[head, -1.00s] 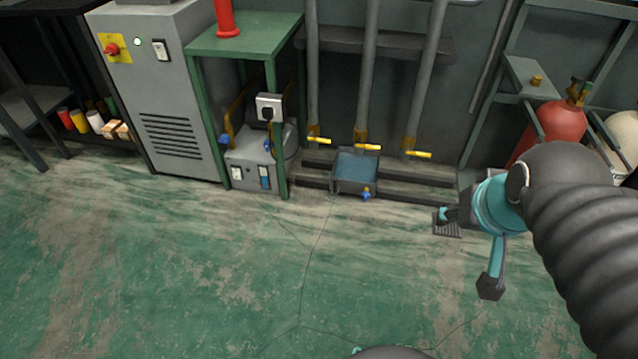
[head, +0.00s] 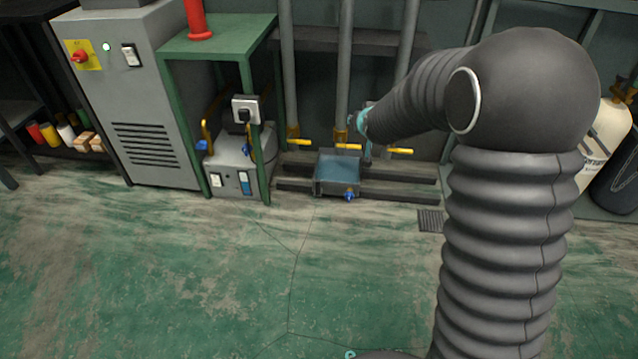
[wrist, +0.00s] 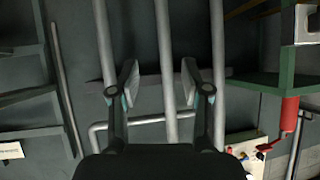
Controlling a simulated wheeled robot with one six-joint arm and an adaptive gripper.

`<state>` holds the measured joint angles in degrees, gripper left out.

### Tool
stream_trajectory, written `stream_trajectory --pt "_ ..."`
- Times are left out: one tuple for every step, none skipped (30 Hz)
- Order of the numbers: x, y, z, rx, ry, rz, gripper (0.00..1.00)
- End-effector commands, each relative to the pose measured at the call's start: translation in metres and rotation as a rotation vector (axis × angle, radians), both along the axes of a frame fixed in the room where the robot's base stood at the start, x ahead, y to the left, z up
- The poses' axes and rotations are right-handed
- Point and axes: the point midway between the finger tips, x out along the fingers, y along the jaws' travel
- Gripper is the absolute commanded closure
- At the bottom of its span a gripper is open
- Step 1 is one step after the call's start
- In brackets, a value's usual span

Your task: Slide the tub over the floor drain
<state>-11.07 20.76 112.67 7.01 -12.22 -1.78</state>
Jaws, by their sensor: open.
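The tub (head: 337,172) is a small grey open box with bluish contents and a blue tap on its front. It stands upright on the floor in front of the pipes in the head view. The floor drain (head: 430,220) is a small dark grate to the right of the tub and a little nearer, uncovered. My gripper shows in the wrist view (wrist: 160,82), its two fingers spread with nothing held between them, facing the wall pipes. In the head view only teal parts of it show beside the pipes, above and right of the tub; my arm hides the rest. The tub is not seen in the wrist view.
Yellow-handled valves (head: 348,146) sit on the pipes just above the tub. Dark rails (head: 400,190) run along the wall behind it. A pump unit (head: 232,170) stands left under a green table (head: 215,38). The green floor in front is open.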

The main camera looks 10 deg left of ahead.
Motion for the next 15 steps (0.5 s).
stream_trajectory --pt "0.014 0.009 -0.023 0.001 -0.014 0.004 0.53" --pt "0.022 0.013 -0.033 0.004 -0.028 0.005 0.53" --pt "0.032 0.019 -0.046 0.006 -0.048 0.005 0.53" --pt "0.039 0.023 -0.056 0.008 -0.062 0.006 0.53" --pt "0.047 0.028 -0.066 0.009 -0.077 0.006 0.53" --pt "0.055 0.034 -0.081 0.012 -0.096 0.007 0.53" --pt "0.061 0.038 -0.092 0.013 -0.111 0.007 0.53" --pt "0.066 0.042 -0.103 0.015 -0.125 0.008 0.53" --pt "0.073 0.048 -0.118 0.016 -0.145 0.009 0.53" --pt "0.078 0.052 -0.13 0.018 -0.159 0.009 0.53" --pt "0.082 0.056 -0.141 0.018 -0.174 0.01 0.53" --pt "0.087 0.062 -0.157 0.02 -0.194 0.011 0.53" --pt "0.09 0.065 -0.17 0.02 -0.208 0.01 0.53" --pt "0.093 0.069 -0.182 0.021 -0.223 0.01 0.53" --pt "0.096 0.074 -0.199 0.021 -0.242 0.01 0.53"
